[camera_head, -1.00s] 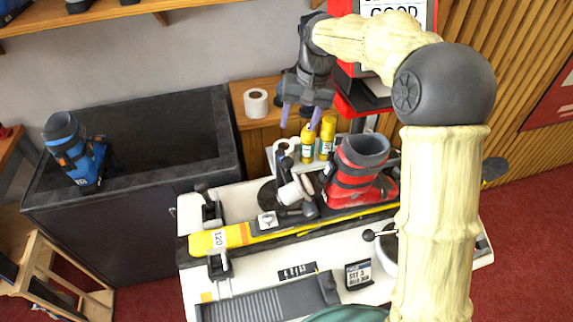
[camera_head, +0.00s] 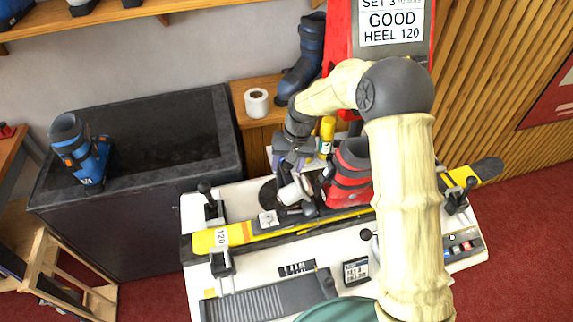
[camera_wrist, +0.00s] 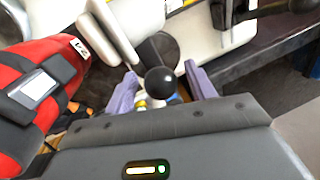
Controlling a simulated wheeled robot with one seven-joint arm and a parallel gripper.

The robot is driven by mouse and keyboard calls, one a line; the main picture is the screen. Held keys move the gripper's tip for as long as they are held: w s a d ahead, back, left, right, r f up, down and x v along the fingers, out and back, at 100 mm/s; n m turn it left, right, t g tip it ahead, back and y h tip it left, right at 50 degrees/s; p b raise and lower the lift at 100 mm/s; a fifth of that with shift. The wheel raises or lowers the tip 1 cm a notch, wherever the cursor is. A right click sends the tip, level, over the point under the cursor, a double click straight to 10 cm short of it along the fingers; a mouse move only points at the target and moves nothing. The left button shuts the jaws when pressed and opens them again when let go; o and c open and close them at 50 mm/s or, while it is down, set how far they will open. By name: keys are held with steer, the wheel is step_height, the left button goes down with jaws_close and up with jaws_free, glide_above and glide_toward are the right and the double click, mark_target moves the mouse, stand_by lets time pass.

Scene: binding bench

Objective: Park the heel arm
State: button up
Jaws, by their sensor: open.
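The heel arm (camera_head: 290,191), with a white pad and dark rod, stands on the bench just behind the red boot's heel. In the wrist view its white part (camera_wrist: 112,28) and a black ball knob (camera_wrist: 160,82) on the dark rod show. My gripper (camera_head: 290,166) is low over the heel arm. In the wrist view my gripper (camera_wrist: 160,69) is open, its two lavender fingers on either side of the knob, with gaps visible. The red boot (camera_head: 350,182) stands on the yellow ski (camera_head: 268,228), partly hidden by my arm. It also shows in the wrist view (camera_wrist: 38,85).
A yellow bottle (camera_head: 327,130) stands behind the bench (camera_head: 190,270), close to my gripper. Clamps (camera_head: 222,262) hold the ski. A red stand with a sign (camera_head: 392,20) reads "GOOD HEEL 120".

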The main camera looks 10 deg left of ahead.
steer(key=shift+a+f, duration=0.15)
steer(key=shift+f, duration=0.8)
jaws_close()
